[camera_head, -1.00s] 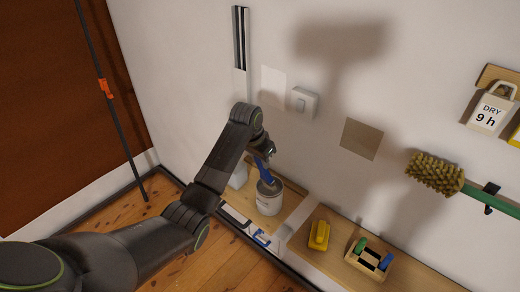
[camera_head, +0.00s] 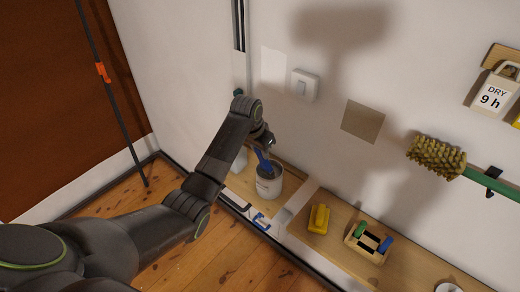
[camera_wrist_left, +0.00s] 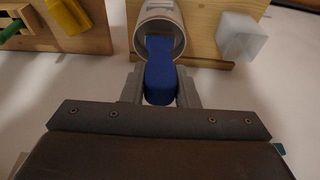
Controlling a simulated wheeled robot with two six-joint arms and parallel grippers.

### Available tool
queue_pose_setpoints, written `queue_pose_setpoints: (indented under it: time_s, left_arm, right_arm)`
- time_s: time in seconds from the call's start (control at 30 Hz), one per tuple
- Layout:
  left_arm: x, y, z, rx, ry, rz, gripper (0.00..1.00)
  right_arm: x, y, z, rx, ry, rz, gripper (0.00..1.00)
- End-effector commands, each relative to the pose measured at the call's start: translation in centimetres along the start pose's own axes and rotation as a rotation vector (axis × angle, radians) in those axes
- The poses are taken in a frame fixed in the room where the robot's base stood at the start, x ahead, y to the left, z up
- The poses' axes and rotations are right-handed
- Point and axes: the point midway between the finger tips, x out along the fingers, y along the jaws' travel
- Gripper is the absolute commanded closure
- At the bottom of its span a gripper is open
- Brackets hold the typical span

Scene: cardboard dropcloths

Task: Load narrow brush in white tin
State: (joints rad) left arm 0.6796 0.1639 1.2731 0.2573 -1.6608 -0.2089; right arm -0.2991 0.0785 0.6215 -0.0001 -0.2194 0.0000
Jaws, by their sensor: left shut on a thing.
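The white tin (camera_head: 268,187) stands on the wooden shelf, below my left gripper. It also shows in the left wrist view (camera_wrist_left: 141,12) with its open mouth facing the camera. The narrow brush has a blue handle (camera_head: 262,160). My left gripper (camera_head: 266,143) is shut on the blue handle (camera_wrist_left: 160,82), above the tin. In the left wrist view the brush's far end reaches into the tin's mouth; its bristles are hidden. Whether it touches the tin's bottom I cannot tell. My right gripper is not in view.
A yellow object (camera_head: 319,218) and a wooden holder (camera_head: 367,243) with green and blue pieces sit to the right on the shelf. A pale translucent block (camera_wrist_left: 239,36) stands beside the tin.

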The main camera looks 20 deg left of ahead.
Motion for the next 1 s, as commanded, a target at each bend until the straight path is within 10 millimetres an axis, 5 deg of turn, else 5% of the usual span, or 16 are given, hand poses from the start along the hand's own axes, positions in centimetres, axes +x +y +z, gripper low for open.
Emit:
queue_pose_setpoints:
  time_s: [0.47,0.67,1.0]
  left_arm:
    - [-0.4,0.0,-0.1,0.0,0.001,0.0,0.99]
    - [-3.1,0.0,-1.0,0.001,0.003,-0.001,0.99]
    - [-6.7,-0.1,-2.0,0.0,0.002,-0.002,0.99]
  right_arm:
    - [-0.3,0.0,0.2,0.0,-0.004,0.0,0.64]
    - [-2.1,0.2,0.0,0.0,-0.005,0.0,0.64]
    - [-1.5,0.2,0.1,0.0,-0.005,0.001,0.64]
